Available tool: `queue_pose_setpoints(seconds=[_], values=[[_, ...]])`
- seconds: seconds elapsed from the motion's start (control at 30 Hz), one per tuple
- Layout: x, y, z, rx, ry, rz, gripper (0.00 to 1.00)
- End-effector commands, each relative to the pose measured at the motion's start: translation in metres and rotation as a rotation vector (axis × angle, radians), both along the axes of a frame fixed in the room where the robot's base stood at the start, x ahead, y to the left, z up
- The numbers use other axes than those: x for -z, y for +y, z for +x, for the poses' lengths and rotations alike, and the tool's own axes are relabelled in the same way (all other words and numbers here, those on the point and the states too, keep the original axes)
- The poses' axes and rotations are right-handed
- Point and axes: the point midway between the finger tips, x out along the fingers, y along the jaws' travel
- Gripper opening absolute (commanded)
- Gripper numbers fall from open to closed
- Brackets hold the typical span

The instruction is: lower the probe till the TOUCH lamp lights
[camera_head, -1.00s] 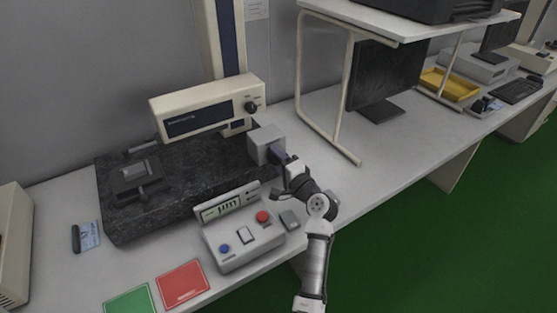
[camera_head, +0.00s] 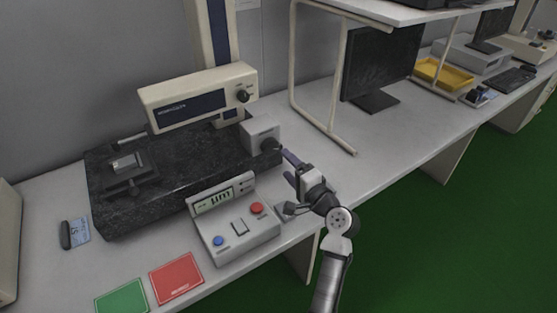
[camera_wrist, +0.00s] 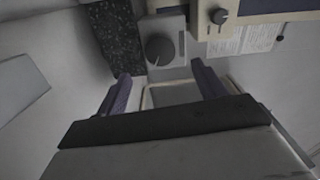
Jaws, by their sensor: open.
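The measuring machine's beige drive unit (camera_head: 198,98) hangs on a column above a black granite base (camera_head: 200,162). A small metal block (camera_head: 124,164) sits in a dark fixture on the base's left. I cannot make out the probe tip. A grey box with a dark round knob (camera_head: 271,146) stands at the base's right end; the knob also shows in the wrist view (camera_wrist: 160,48). My gripper (camera_head: 290,160) is open and empty, facing this knob and apart from it. In the wrist view its fingers (camera_wrist: 163,85) lie below the knob, either side. I cannot identify the TOUCH lamp.
A control box (camera_head: 237,235) with a display and red and blue buttons stands in front of the base. Red (camera_head: 176,278) and green (camera_head: 122,297) cards lie left of it. A shelf frame (camera_head: 338,140) rises on the right. Bare table lies between.

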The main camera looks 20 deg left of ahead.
Motion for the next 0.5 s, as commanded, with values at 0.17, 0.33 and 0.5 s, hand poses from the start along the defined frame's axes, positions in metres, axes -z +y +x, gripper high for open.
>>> queue_pose_setpoints(seconds=[0.17, 0.33, 0.5], values=[[0.002, -0.027, -0.02, 0.003, -0.002, 0.0, 0.7], [0.0, -0.038, -0.029, 0.0, -0.001, -0.001, 0.7], [-0.001, -0.04, -0.031, 0.0, -0.001, 0.0, 0.7]])
